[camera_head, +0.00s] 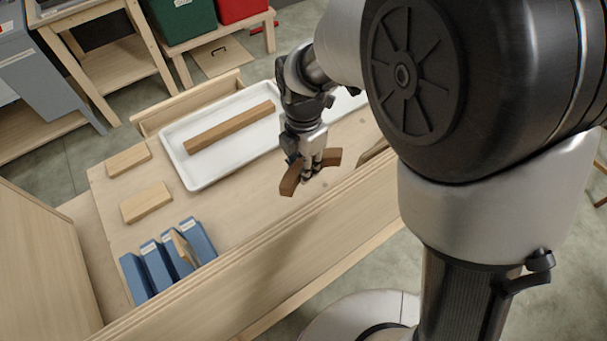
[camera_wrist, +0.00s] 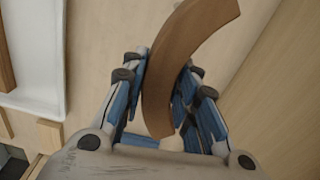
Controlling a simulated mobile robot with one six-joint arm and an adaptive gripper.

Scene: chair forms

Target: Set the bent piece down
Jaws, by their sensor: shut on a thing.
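The bent piece (camera_wrist: 172,75) is a brown, curved wooden bar. In the wrist view it runs up from between the fingers of my gripper (camera_wrist: 165,90) and curves to the upper right. In the head view the bent piece (camera_head: 290,180) sticks out on both sides of my gripper (camera_head: 313,170). My gripper is shut on it near its middle. It is over the wooden bench top (camera_head: 240,215), in front of the white tray. I cannot tell whether the piece touches the bench top.
A white tray (camera_head: 200,180) holds a long straight brown bar (camera_head: 230,127). Two pale wooden blocks (camera_head: 128,160) (camera_head: 146,202) lie left of the tray. Several blue blocks (camera_head: 137,278) stand at the front left, with a thin wooden piece (camera_head: 184,248) among them. A raised wooden edge (camera_head: 260,240) runs along the near side.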

